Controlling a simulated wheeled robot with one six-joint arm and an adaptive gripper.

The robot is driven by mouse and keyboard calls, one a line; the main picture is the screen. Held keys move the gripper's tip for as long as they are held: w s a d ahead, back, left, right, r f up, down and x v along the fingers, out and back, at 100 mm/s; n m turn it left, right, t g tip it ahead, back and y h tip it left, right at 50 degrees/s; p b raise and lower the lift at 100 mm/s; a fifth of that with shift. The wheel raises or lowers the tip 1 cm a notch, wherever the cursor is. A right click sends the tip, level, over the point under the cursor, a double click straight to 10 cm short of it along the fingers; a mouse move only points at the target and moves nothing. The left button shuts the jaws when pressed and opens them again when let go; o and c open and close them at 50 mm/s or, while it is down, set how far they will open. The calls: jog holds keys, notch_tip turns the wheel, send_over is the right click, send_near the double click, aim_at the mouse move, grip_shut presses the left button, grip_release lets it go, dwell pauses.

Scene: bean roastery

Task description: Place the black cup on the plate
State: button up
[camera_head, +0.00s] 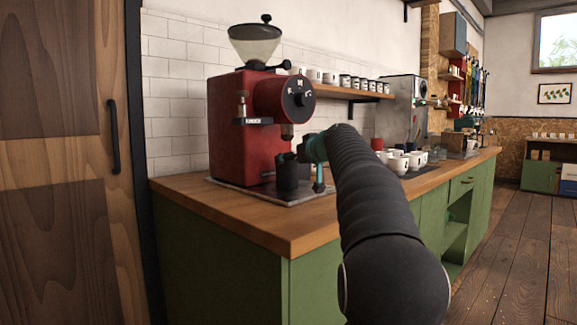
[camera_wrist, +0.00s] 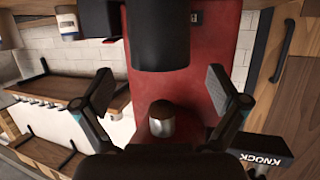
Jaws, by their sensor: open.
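The black cup (camera_head: 287,176) stands upright on a dark mat below the spout of the red grinder. In the wrist view, the dark cylinder of the cup (camera_wrist: 160,38) fills the top centre. My gripper (camera_wrist: 160,85) is open, with one finger on each side of the picture and nothing held between them. In the head view my gripper (camera_head: 308,166) is right beside the cup, partly hidden by my arm. I cannot tell whether a finger touches the cup. I cannot make out the plate with certainty.
The red grinder (camera_head: 232,130) stands close behind the cup; its metal spout (camera_wrist: 162,120) shows in the wrist view. Several white cups (camera_head: 399,164) stand farther right on the wooden counter (camera_head: 205,202). The counter's near left corner is clear.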

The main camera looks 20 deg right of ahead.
jog(key=v, duration=0.7)
jog(key=shift+s+b, duration=0.15)
jog(key=shift+b, duration=0.3)
